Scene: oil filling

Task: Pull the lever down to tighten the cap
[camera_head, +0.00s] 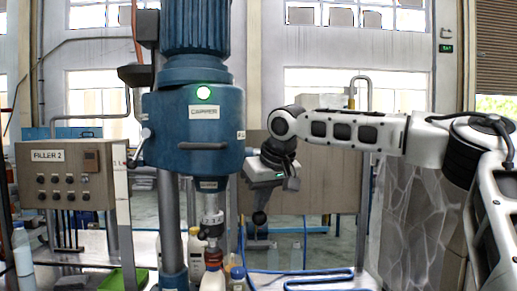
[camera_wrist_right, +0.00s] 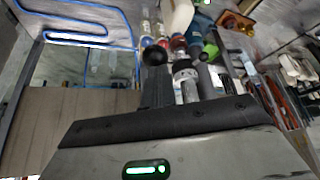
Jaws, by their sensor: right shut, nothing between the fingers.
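The blue capping machine (camera_head: 192,120) stands upright at the centre-left of the head view. Its silver chuck (camera_head: 211,222) hangs above a white bottle (camera_head: 212,281) with a dark red cap (camera_head: 213,257). The chuck also shows in the wrist view (camera_wrist_right: 186,82). A black ball knob (camera_head: 260,218), which looks like the lever's end, is right of the chuck; it shows in the wrist view too (camera_wrist_right: 155,52). My right gripper (camera_head: 262,196) points down just above the knob, shut and empty. Whether it touches the knob is unclear, and the lever's rod is mostly hidden. My left gripper is out of view.
More bottles (camera_head: 237,277) stand beside the capped one. A control box marked FILLER 2 (camera_head: 70,173) is at the left, with a green tray (camera_head: 122,280) below it. A blue hose (camera_head: 320,283) lies on the table at the front right.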

